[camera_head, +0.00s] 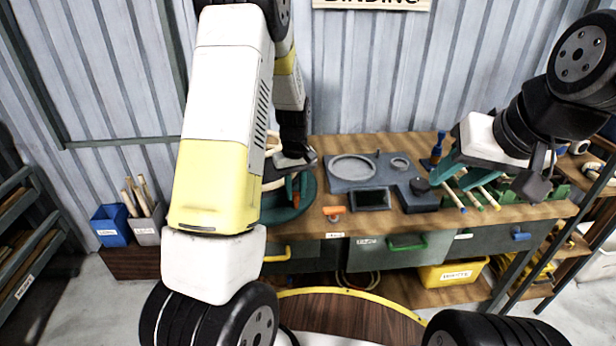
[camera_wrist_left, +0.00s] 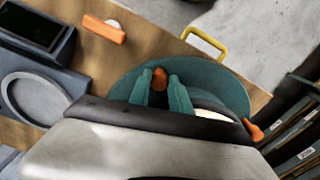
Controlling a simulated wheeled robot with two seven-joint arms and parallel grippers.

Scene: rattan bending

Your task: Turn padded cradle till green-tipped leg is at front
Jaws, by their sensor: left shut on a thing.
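The padded cradle stands on a round teal base (camera_head: 302,206), mostly hidden behind my left arm in the head view. The base also shows in the left wrist view (camera_wrist_left: 222,82). An orange-tipped leg (camera_wrist_left: 159,76) sits between the teal fingers of my left gripper (camera_wrist_left: 160,88), which is shut on it. Another orange tip (camera_wrist_left: 252,130) shows at the base's right edge in the wrist view. I cannot make out a green-tipped leg. My right gripper (camera_head: 472,172) has its teal fingers spread, over the right side of the bench.
A grey fixture (camera_head: 350,181) with round recesses stands right of the cradle on the wooden bench (camera_head: 330,236). An orange-handled piece (camera_head: 334,211) lies near the front edge. Several colour-tipped sticks (camera_head: 484,198) lie below my right gripper. Blue (camera_head: 110,225) and grey bins stand at left.

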